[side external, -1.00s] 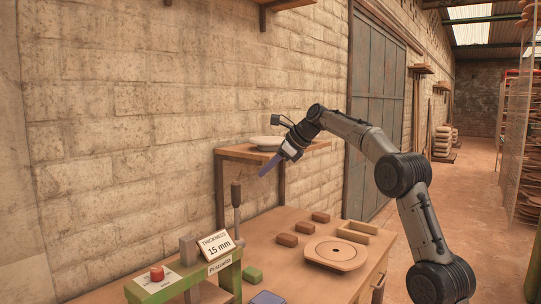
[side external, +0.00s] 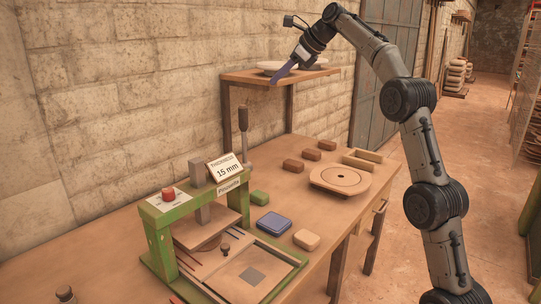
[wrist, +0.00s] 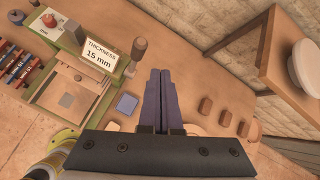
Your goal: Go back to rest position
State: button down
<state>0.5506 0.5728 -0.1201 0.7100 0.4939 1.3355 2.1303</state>
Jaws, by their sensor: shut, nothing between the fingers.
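My gripper (side external: 283,74) is raised above the workbench, in front of the wooden shelf in the side view. Its long purple-blue fingers are shut with nothing between them and point down to the left. In the wrist view the gripper fingers (wrist: 160,75) lie side by side over the bench. No object is held.
The green press (side external: 157,235) with its 15 mm sign stands on the workbench (side external: 100,255). The wall shelf (side external: 245,76) holds a pale bowl (wrist: 305,65).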

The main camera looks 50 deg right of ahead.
jog(key=s+a+r+n, duration=0.2)
jog(key=s+a+r, duration=0.3)
jog(key=a+r, duration=0.45)
jog(key=s+a+f+n+y, duration=0.1)
jog(key=s+a+f+n, duration=0.15)
jog(key=s+a, duration=0.35)
jog(key=s+a+f+n, duration=0.2)
jog(key=s+a+n, duration=0.1)
jog(key=s+a, duration=0.3)
jog(key=s+a+f+n+g, duration=0.2)
jog(key=s+a+f+n, duration=0.1)
jog(key=s+f+n, duration=0.8)
jog(key=s+d+f+n+h, duration=0.1)
jog(key=s+f+n, duration=0.4)
jog(key=f, duration=0.3)
jog(key=s+d+f+n+g+h, duration=0.1)
jog(key=s+f+n, duration=0.4)
jog(key=f, duration=0.3)
jog(key=shift+s+d+f+n+g, duration=0.3)
jog(key=shift+s+n, duration=0.05)
jog(key=shift+n, duration=0.5)
